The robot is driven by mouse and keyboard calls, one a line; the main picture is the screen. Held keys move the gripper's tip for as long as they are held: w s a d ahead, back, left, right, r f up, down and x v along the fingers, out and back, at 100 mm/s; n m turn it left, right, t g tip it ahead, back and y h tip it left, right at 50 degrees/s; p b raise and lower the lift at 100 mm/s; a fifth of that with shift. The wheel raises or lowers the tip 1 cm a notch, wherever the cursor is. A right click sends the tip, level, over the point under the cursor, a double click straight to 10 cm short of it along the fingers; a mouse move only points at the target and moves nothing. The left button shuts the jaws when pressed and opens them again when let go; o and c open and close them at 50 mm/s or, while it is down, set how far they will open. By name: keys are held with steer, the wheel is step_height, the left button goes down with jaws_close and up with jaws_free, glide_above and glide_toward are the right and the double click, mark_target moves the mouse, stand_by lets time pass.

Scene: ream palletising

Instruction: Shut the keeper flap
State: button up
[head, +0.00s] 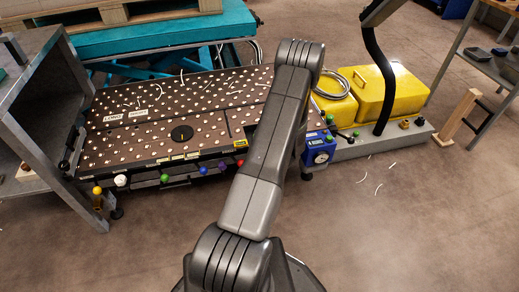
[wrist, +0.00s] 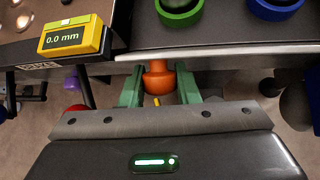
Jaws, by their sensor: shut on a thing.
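In the wrist view my gripper (wrist: 159,88) has its two green fingers on either side of an orange knob (wrist: 158,76) and is shut on it. The knob sits under the front edge of a dark panel. In the head view my own arm hides the gripper and this knob. The ball-topped table (head: 180,115) stands behind my arm, with a row of coloured knobs along its front edge. I cannot tell which part is the keeper flap or how it stands.
A yellow display (wrist: 75,37) reading 0.0 mm sits left of the gripper. A green ring (wrist: 179,10) and a blue ring (wrist: 275,8) lie above it. A blue gauge box (head: 319,149) and yellow cases (head: 388,92) are at right.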

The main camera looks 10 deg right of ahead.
steer(key=shift+w+r+g+p, duration=0.15)
steer(key=shift+r+g+p, duration=0.75)
steer(key=shift+p, duration=1.7)
steer(key=g+p, duration=0.1)
steer(key=p, duration=0.3)
steer(key=g+p, duration=0.1)
steer(key=p, duration=0.3)
steer(key=shift+w+r+g, duration=0.2)
steer(key=shift+r+g, duration=0.05)
steer(key=shift+g, duration=0.05)
steer(key=g+p, duration=0.1)
steer(key=p, duration=0.3)
steer(key=shift+w, duration=0.15)
steer(key=shift+w+f+m+g+p, duration=0.1)
steer(key=shift+m+g+p, duration=0.35)
steer(key=shift+p, duration=1.1)
steer(key=o, duration=1)
steer(key=shift+c, duration=0.2)
steer(key=b, duration=0.3)
steer(key=shift+f, duration=0.4)
steer(key=t+b, duration=0.1)
steer(key=b, duration=0.2)
steer(key=t+b, duration=0.1)
steer(key=b, duration=0.2)
steer(key=shift+s+f+n, duration=0.25)
steer(key=shift+s+f, duration=0.05)
steer(key=shift+s, duration=0.05)
